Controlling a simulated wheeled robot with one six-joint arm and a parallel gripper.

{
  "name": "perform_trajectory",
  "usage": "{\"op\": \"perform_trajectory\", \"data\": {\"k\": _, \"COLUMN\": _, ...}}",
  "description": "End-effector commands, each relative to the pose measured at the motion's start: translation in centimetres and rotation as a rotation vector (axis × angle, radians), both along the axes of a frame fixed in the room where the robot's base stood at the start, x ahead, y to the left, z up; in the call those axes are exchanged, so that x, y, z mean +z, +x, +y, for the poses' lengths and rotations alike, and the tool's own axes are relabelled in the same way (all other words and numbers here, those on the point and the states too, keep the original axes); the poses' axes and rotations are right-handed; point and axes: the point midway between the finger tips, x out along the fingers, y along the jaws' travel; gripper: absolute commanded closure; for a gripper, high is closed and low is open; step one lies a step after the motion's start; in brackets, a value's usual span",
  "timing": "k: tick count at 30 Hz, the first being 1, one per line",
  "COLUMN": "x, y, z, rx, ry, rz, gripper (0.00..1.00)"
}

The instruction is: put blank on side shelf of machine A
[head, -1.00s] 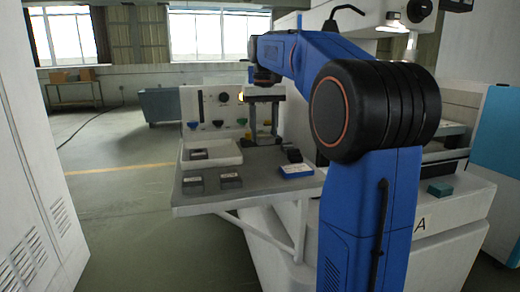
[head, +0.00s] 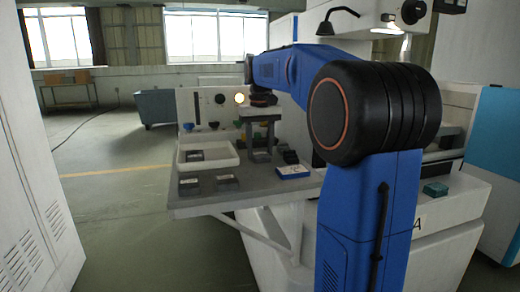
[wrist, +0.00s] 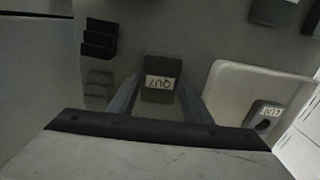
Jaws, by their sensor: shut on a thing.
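The blank (wrist: 160,82) is a dark grey block with a white label, held between the two fingers in the wrist view. My gripper (head: 260,152) is shut on it, low over the side shelf (head: 215,203) of machine A (head: 395,252). The gripper is right of the white tray in the head view. The blank is hard to make out there among the fingers. I cannot tell whether it touches the shelf.
The white tray (head: 230,161) holds a labelled block (wrist: 265,115). Two dark blocks (head: 189,184) (head: 225,181) lie at the shelf's front left. A blue-and-white box (head: 292,172) and a black stepped holder (wrist: 98,40) are close to the gripper.

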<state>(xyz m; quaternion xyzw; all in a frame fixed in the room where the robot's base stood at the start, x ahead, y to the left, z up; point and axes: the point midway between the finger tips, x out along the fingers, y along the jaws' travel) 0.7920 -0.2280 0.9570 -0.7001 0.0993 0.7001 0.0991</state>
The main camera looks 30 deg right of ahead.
Motion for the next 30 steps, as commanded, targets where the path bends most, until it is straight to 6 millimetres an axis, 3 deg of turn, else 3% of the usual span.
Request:
{"op": "perform_trajectory", "data": {"k": 1, "x": 0.0, "y": 0.0, "z": 0.0, "rx": 0.000, "ry": 0.000, "rz": 0.000, "gripper": 0.48}}
{"op": "perform_trajectory", "data": {"k": 3, "x": 0.0, "y": 0.0, "z": 0.0, "rx": 0.000, "ry": 0.000, "rz": 0.000, "gripper": 0.36}}
{"op": "perform_trajectory", "data": {"k": 15, "x": 0.7, "y": 0.1, "z": 0.0, "rx": 0.000, "ry": -0.001, "rz": -0.002, "gripper": 0.36}}
{"op": "perform_trajectory", "data": {"k": 20, "x": 2.9, "y": 0.1, "z": 0.0, "rx": 0.000, "ry": -0.001, "rz": -0.003, "gripper": 0.36}}
{"op": "perform_trajectory", "data": {"k": 30, "x": 9.3, "y": 0.1, "z": 0.0, "rx": 0.000, "ry": -0.001, "rz": -0.002, "gripper": 0.36}}
